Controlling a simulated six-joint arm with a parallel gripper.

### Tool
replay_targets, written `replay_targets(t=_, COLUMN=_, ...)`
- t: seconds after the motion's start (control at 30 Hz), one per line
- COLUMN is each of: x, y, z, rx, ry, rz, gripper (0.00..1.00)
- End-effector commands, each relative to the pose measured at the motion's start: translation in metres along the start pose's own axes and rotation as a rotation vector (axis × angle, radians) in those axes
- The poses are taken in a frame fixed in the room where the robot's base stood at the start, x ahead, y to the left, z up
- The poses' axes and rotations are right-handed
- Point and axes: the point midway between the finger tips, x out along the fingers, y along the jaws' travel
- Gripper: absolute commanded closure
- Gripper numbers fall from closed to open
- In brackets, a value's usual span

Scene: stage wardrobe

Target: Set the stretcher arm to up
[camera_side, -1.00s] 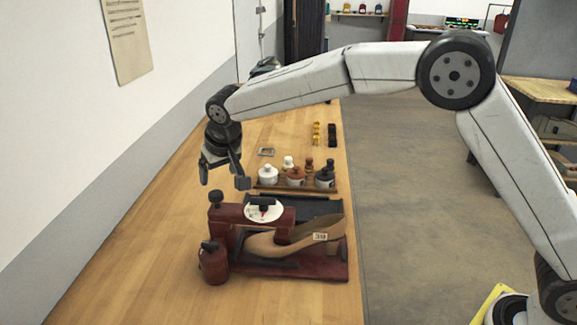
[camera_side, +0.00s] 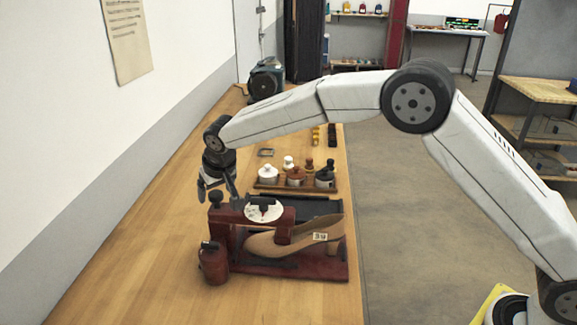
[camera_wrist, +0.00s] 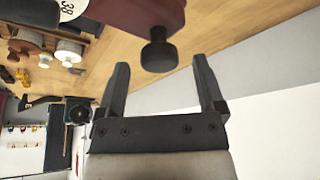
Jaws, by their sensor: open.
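The dark red shoe stretcher (camera_side: 315,270) stands on the wooden bench, with a tan shoe (camera_side: 265,245) tagged 39 in it. Its red arm (camera_side: 283,214) lies level across the top, beside a white dial with a black pointer (camera_side: 264,208). A black knob (camera_side: 215,197) sits at the arm's left end; the knob also shows in the wrist view (camera_wrist: 158,54). My gripper (camera_side: 217,191) points down just above this end, open and empty. In the wrist view, the knob is centred between the fingertips (camera_wrist: 161,67), apart from both fingers.
A red bottle-like part (camera_side: 213,264) stands at the stretcher's front left. Behind the stretcher is a wooden rack (camera_side: 267,187) of several lidded pots.

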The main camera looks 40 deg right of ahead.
Motion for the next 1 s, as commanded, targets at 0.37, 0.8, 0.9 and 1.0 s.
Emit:
replay_targets(t=0.37, x=0.0102, y=0.0003, z=-0.0002, rx=0.0, ry=0.001, rz=0.0, gripper=0.13)
replay_targets(t=0.8, x=0.0099, y=0.0002, z=0.0, rx=0.0, ry=0.001, rz=0.0, gripper=1.0)
replay_targets(t=0.9, x=0.0099, y=0.0002, z=0.0, rx=0.0, ry=0.001, rz=0.0, gripper=1.0)
replay_targets(t=1.0, x=0.0085, y=0.0001, z=-0.0007, rx=0.0, ry=0.001, rz=0.0, gripper=1.0)
